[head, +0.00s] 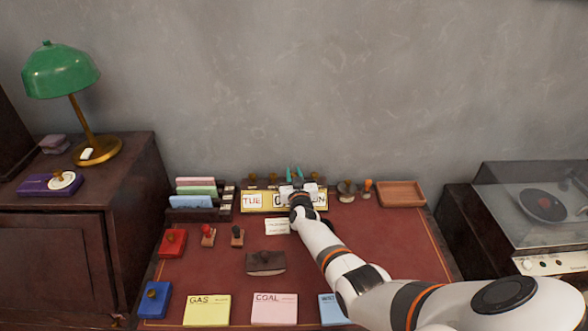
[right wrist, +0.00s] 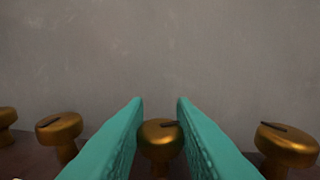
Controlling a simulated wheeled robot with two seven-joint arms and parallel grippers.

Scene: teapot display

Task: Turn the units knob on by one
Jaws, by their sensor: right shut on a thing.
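The desk calendar (head: 252,201) stands at the back of the desk, with a "TUE" card at left and the letters "UN" at right. A "0"-like digit shows between them; my right arm hides the digit beside it. Brass knobs line its top. My right gripper (head: 294,174) is above the calendar, its teal fingers pointing to the wall. In the right wrist view, my right gripper (right wrist: 160,100) is shut on a brass knob (right wrist: 160,137), the units knob by its place, third from left. Its slot mark is partly visible. My left gripper is out of view.
Neighbouring knobs stand close at left (right wrist: 58,126) and right (right wrist: 287,144) of the fingers. A card rack (head: 196,197) is left of the calendar; stamps (head: 346,189) and a wooden tray (head: 401,193) are right.

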